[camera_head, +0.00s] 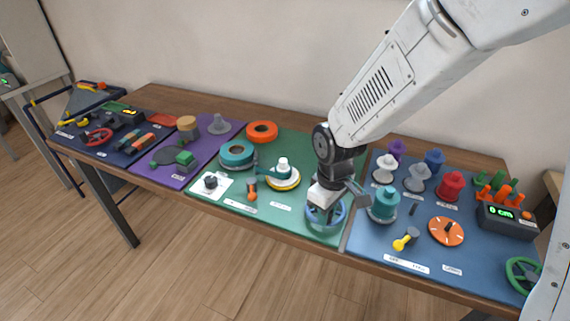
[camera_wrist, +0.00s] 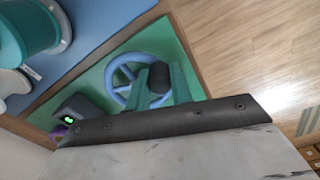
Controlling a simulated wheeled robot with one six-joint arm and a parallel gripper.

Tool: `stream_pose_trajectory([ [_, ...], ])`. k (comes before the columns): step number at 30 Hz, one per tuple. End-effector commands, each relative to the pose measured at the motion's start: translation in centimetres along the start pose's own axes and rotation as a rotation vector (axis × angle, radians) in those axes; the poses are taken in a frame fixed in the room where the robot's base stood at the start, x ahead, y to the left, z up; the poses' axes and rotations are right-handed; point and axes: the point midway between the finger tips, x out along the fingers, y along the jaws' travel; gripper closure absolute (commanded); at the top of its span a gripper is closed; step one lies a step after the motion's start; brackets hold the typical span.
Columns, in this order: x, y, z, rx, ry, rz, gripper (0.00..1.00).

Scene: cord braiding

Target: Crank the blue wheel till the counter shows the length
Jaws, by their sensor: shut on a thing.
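The blue wheel (camera_head: 311,222) lies flat near the front right of the green mat, under my gripper (camera_head: 327,206). In the wrist view the blue wheel (camera_wrist: 117,78) shows its rim and spokes. My gripper (camera_wrist: 161,86) is shut on the wheel's dark knob (camera_wrist: 160,72), with one finger on each side. A dark counter box (camera_wrist: 82,107) with a small green-lit display stands beside the wheel in the wrist view; I cannot read its number. In the head view my arm seems to hide this counter.
A second counter (camera_head: 508,219) reads 0 cm on the blue mat (camera_head: 365,255), behind a green wheel (camera_head: 521,275). A teal spool (camera_head: 383,204) stands close right of my gripper. A white-and-yellow round piece (camera_head: 283,178) lies to the left. The table's front edge is near the wheel.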

Motion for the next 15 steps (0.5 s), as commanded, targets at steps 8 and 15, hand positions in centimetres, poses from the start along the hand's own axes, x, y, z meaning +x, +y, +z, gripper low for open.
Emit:
stream_pose_trajectory([
  [8,0.06,-0.56,-1.15,0.000,0.000,-0.001,1.00],
  [15,0.06,-0.53,-1.10,0.001,0.000,-0.001,1.00],
])
